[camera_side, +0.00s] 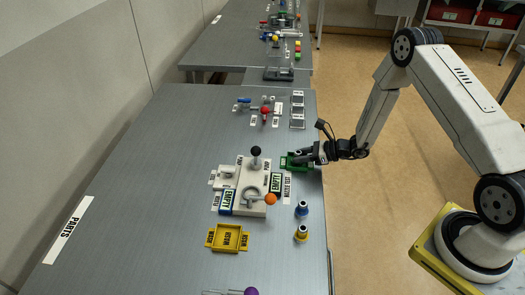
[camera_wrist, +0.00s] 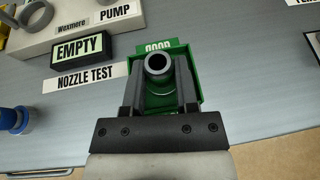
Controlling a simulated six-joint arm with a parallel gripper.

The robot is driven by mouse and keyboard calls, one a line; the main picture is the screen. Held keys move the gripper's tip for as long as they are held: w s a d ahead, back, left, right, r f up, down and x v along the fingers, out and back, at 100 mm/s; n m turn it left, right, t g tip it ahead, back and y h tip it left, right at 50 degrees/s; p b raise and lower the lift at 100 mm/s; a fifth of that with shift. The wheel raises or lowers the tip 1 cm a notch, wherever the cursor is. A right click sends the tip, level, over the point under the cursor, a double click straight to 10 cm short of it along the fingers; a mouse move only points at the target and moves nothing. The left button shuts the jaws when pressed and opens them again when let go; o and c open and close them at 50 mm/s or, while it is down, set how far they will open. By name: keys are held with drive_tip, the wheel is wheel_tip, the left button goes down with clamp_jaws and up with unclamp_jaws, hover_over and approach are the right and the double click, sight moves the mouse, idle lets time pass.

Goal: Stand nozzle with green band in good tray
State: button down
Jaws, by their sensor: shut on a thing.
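The nozzle (camera_wrist: 158,64) stands upright between my fingers in the wrist view, its grey ring-shaped top facing the camera. Green shows just below its top, but I cannot clearly tell band from tray. My gripper (camera_wrist: 159,88) is shut on it. The good tray (camera_wrist: 190,62) is green and lies below and around the nozzle; its label (camera_wrist: 158,46) is partly covered. In the side view the tray (camera_side: 285,163) is at the table's right edge, with my gripper (camera_side: 302,158) over it from the right. Whether the nozzle touches the tray floor is hidden.
The pump test stand (camera_side: 245,185) with a black knob and orange ball is left of the tray. A blue-banded nozzle (camera_side: 302,210) and a yellow-banded nozzle (camera_side: 301,234) stand nearer the camera. A yellow tray (camera_side: 228,238) is at front left.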

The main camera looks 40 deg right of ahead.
drive_tip(key=shift+f, duration=0.15)
drive_tip(key=shift+c, duration=1.8)
unclamp_jaws()
drive_tip(key=shift+s+d+r, duration=0.35)
drive_tip(key=shift+d+r, duration=0.05)
drive_tip(key=v, duration=1.1)
drive_tip(key=shift+a+f, duration=0.1)
drive_tip(key=shift+a, duration=0.05)
